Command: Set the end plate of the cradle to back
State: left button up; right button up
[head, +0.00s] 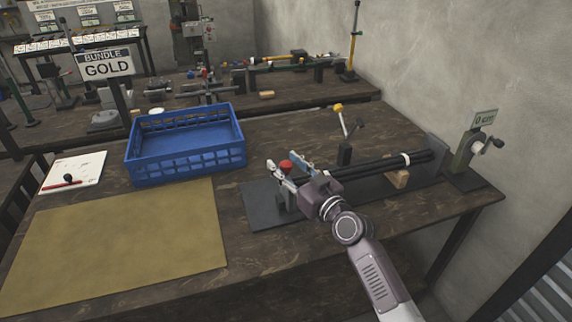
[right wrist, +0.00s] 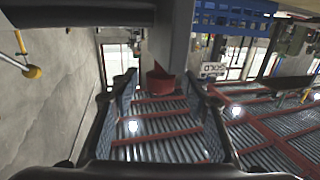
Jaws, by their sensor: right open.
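The cradle is a long dark base (head: 263,208) on the right of the table, with black rods (head: 375,167) lying along it. A grey upright plate (head: 437,149) stands at its right end. A red knob (head: 286,165) on a post stands near its left end. My right gripper (head: 287,163) is open, its two fingers apart on either side of the red knob. In the right wrist view the red knob (right wrist: 160,82) shows between the open fingers, below a grey upright part (right wrist: 171,40). I cannot tell whether the fingers touch it. My left gripper is out of view.
A yellow-knobbed lever (head: 339,108) stands behind the rods. A crank device (head: 470,153) with a green tag is at the right edge. A blue crate (head: 186,179), a tan mat (head: 115,245) and a white sheet (head: 88,170) lie left. A grey wall borders the right.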

jog(key=shift+c, duration=1.1)
grip_shut()
jog(key=shift+a, duration=0.1)
jog(key=s+a+p, duration=0.3)
jog(key=a, duration=0.5)
jog(key=shift+a, duration=0.25)
